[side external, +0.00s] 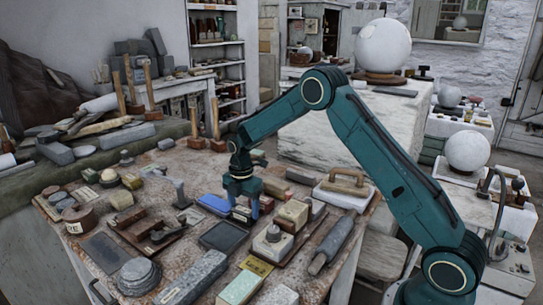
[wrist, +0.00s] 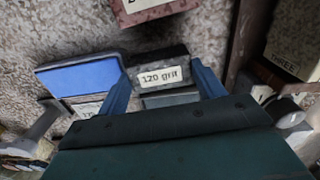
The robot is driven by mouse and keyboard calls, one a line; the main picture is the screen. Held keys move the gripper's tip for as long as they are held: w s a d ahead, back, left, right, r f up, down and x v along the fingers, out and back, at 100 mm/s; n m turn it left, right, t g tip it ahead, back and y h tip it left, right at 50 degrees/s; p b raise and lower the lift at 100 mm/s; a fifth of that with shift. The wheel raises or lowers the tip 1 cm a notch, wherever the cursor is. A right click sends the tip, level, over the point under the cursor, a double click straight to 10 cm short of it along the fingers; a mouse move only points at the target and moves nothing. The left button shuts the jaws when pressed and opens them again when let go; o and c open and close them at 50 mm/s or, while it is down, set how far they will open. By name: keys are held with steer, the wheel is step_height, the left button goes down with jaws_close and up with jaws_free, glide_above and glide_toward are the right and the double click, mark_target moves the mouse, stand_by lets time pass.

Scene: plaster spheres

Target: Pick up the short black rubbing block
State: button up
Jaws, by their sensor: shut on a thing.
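The short black rubbing block (wrist: 152,62), with a white "120 grit" label, lies between the two blue fingers of my gripper (wrist: 163,85) in the wrist view. The fingers are shut on its sides. In the side view my gripper (side external: 243,208) points down, low over the middle of the cluttered table. There the block is mostly hidden by the fingers and nearby things, and I cannot tell whether it still touches the table. A grey piece (wrist: 170,98) shows just below the label, close to my gripper's body.
A blue-topped block (wrist: 80,77) lies close left of the fingers in the wrist view. A reddish labelled block (wrist: 150,10) is above. Pale blocks (side external: 292,213) crowd the right side of my gripper in the side view. A dark tray (side external: 223,238) lies in front.

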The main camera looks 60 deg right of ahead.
mark_target(248, 210)
steer(key=shift+r, duration=0.15)
step_height(248, 210, up, 20)
stand_by(0.8)
steer(key=o, duration=0.6)
steer(key=shift+c, duration=0.2)
steer(key=c, duration=0.5)
steer(key=shift+s, duration=0.1)
steer(key=s+d+f, duration=0.1)
steer(key=s, duration=0.4)
steer(key=s+d+f, duration=0.1)
steer(key=s, duration=0.4)
steer(key=s+d+f, duration=0.1)
steer(key=s+f, duration=0.1)
steer(key=s, duration=0.4)
steer(key=shift+d+f, duration=0.1)
steer(key=shift+d, duration=0.05)
